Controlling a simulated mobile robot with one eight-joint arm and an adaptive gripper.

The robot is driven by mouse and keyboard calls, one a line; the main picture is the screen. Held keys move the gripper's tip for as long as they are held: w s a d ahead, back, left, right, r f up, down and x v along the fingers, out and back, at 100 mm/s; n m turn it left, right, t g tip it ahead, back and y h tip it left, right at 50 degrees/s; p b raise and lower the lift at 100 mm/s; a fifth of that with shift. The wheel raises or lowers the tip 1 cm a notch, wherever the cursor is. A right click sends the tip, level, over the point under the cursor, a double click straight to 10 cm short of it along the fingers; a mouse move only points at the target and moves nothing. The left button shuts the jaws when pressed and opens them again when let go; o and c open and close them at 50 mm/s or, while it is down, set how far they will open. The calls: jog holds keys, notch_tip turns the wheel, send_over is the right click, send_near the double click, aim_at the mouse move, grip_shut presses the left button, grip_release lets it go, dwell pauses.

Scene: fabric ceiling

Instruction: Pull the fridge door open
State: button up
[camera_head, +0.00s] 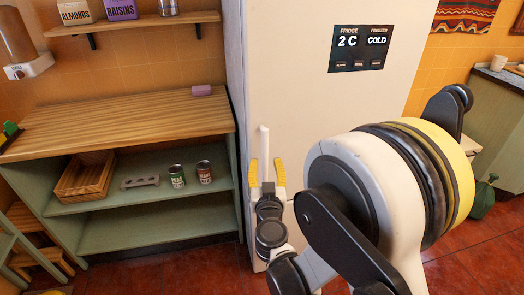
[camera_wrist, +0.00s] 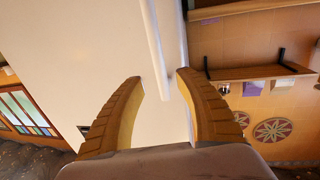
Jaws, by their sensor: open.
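The fridge (camera_head: 300,110) is tall and cream-white, and its door looks shut. A slim white vertical handle (camera_head: 264,142) stands near the left edge of the door. My gripper (camera_head: 267,164) is at the handle's lower part, its two yellow fingers open on either side of it. In the wrist view the handle (camera_wrist: 154,45) runs down between the open fingertips of my gripper (camera_wrist: 160,75), with a gap visible on both sides. Whether the fingers touch the door is unclear. My arm hides part of the door's lower right.
A green shelf unit with a wooden top (camera_head: 120,115) stands left of the fridge, close to its side. It holds a wooden crate (camera_head: 85,178) and two cans. A dark display panel (camera_head: 361,48) is high on the fridge. Red tiled floor (camera_head: 190,268) lies in front.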

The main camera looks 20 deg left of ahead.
aim_at(265, 150)
jog(key=b+x, duration=0.2)
jog(key=x, duration=0.5)
jog(key=shift+w+a+f+b, duration=0.1)
jog(key=shift+w+b, duration=0.15)
jog(key=shift+b, duration=0.1)
jog(key=shift+w+a, duration=0.15)
jog(key=shift+w, duration=0.15)
grip_shut()
